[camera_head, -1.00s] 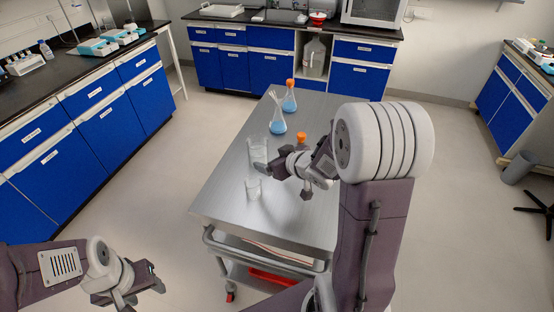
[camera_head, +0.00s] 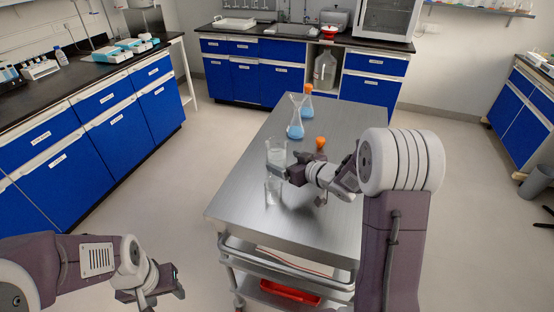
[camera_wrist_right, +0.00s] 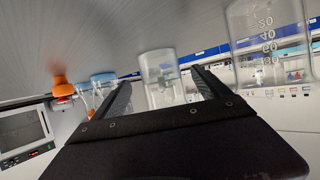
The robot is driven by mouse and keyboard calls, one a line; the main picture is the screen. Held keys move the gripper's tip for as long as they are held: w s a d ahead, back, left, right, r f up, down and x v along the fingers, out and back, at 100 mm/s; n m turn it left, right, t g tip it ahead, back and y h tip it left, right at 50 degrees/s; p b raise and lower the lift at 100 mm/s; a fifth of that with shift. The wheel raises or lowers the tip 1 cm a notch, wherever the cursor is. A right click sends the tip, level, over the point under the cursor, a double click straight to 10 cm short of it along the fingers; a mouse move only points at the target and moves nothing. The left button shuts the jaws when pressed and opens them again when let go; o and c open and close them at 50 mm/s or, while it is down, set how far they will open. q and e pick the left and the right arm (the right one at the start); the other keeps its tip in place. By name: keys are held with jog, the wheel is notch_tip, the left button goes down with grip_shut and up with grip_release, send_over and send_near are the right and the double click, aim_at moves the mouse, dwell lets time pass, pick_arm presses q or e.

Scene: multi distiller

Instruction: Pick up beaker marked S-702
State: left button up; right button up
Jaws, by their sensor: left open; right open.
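Two clear glass beakers stand upright on the steel table: a far one (camera_head: 276,150) and a smaller-looking near one (camera_head: 273,193). No S-702 marking is readable on either. My right gripper (camera_head: 282,173) is just right of them, low over the table. In the right wrist view, where the picture is upside down, its jaws (camera_wrist_right: 163,90) are open and empty. The far beaker (camera_wrist_right: 160,78) shows between the fingers, beyond them. The near beaker (camera_wrist_right: 270,45), with printed graduations, is outside the right finger. My left gripper (camera_head: 168,283) is open and empty, left of the table.
Two flasks with blue liquid stand further back, one open (camera_head: 296,129) and one with an orange stopper (camera_head: 307,105).

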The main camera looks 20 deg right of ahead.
aim_at(277, 157)
jog(key=shift+w+a+f, duration=0.15)
jog(key=shift+w+a, duration=0.05)
jog(key=shift+w, duration=0.1)
jog(key=b+x, duration=0.1)
jog(key=x, duration=0.3)
jog(key=shift+w, duration=0.3)
jog(key=shift+s, duration=0.1)
jog(key=c, duration=1.8)
jog(key=shift+o, duration=0.2)
notch_tip(277, 157, up, 10)
jog(key=p, duration=0.4)
jog(key=shift+p, duration=0.3)
